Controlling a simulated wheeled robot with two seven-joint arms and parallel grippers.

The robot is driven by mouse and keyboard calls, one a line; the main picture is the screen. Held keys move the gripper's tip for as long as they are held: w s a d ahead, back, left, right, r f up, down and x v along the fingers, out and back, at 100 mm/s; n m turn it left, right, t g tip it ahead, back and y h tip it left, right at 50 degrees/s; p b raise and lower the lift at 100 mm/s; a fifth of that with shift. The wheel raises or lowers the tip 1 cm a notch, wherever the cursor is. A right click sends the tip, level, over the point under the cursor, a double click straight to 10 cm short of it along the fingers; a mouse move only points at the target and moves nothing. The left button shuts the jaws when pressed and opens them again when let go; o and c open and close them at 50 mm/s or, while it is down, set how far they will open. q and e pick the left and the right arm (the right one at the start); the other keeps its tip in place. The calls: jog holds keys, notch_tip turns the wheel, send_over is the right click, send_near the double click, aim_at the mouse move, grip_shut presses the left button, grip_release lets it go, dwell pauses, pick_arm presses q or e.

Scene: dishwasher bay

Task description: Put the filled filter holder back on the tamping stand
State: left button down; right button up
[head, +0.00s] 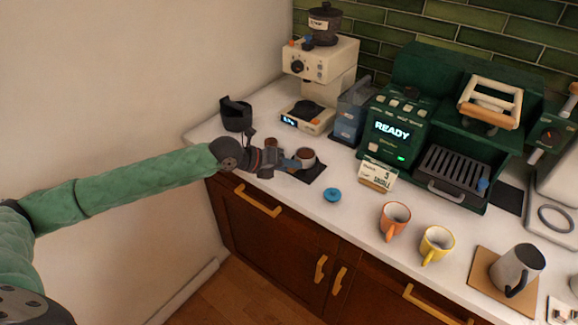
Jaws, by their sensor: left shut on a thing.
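The filter holder (305,155) is a round pale cup filled with brown coffee grounds, with a blue-grey handle pointing left. My left gripper (281,162) comes in from the left and is shut on that handle. The holder is over a dark square mat (315,175) that looks like the tamping stand's place; whether it touches or hovers just above I cannot tell. A small brown round-topped thing (270,143) shows just behind the gripper, partly hidden. My right gripper is not in view.
A cream grinder (318,70) and a black bin (237,115) stand behind. The green espresso machine (395,130) reads READY. A small sign (377,172), blue disc (332,195), orange mug (394,220), yellow mug (436,243) and steel jug (514,268) stand to the right.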

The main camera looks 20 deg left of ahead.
pick_arm(q)
jog(key=shift+f, duration=0.25)
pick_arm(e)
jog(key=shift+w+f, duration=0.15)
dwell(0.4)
pick_arm(q)
jog(key=c, duration=1.1)
grip_release()
jog(key=shift+s+a+b, duration=0.2)
jog(key=shift+a+b, duration=0.1)
jog(key=shift+b, duration=0.15)
jog(key=b+v, duration=0.2)
jog(key=v, duration=0.5)
jog(key=shift+r, duration=0.2)
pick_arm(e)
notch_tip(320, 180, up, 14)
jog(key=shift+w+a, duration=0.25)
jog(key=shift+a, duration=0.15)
